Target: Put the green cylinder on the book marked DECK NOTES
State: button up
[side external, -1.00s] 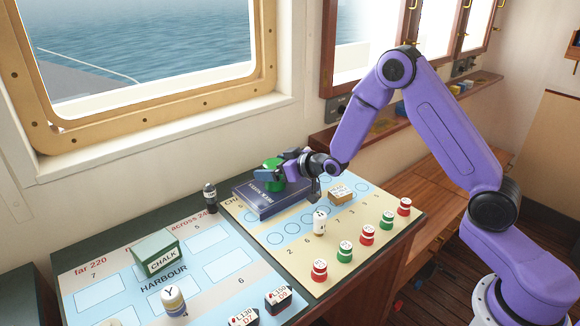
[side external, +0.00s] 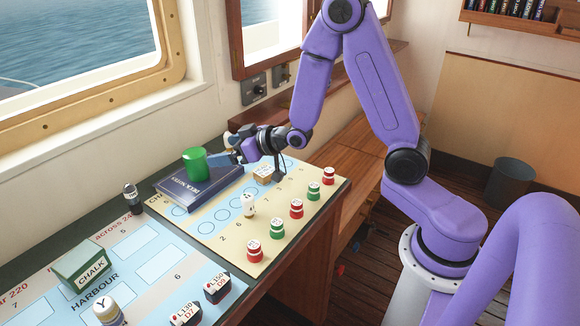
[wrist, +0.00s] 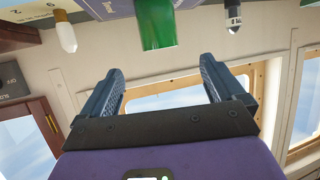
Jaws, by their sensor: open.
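The green cylinder (side external: 195,163) stands upright on the dark blue book (side external: 200,189), toward its back edge. The lettering on the book's spine is small and upside down and looks like DECK NOTES. My gripper (side external: 226,156) is just to the right of the cylinder, apart from it. In the wrist view my gripper (wrist: 158,76) has its two fingers spread with nothing between them. The green cylinder (wrist: 157,25) shows beyond the fingertips, at the top of that view, against the book (wrist: 108,8).
A dark bottle (side external: 132,198) stands left of the book. A tan block (side external: 263,174), a white piece (side external: 248,206) and several red and green pieces (side external: 297,208) stand on the chart to the right. A green CHALK box (side external: 84,266) is at the front left.

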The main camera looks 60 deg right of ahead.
jog(key=s+a+n+g, duration=0.3)
jog(key=s+a+g, duration=0.1)
jog(key=s, duration=0.4)
jog(key=s+a+n+g, duration=0.2)
jog(key=s+a+g, duration=0.2)
jog(key=s, duration=0.5)
jog(key=s+d+r+n+g+h, duration=0.1)
jog(key=s+d+n+g, duration=0.1)
jog(key=s, duration=0.7)
jog(key=s+d+r+n+g+h, duration=0.2)
jog(key=s+d, duration=0.2)
jog(key=s, duration=0.5)
jog(key=shift+s+r+n+g, duration=0.2)
jog(key=shift+s+n+g, duration=0.1)
jog(key=shift+s+g, duration=0.1)
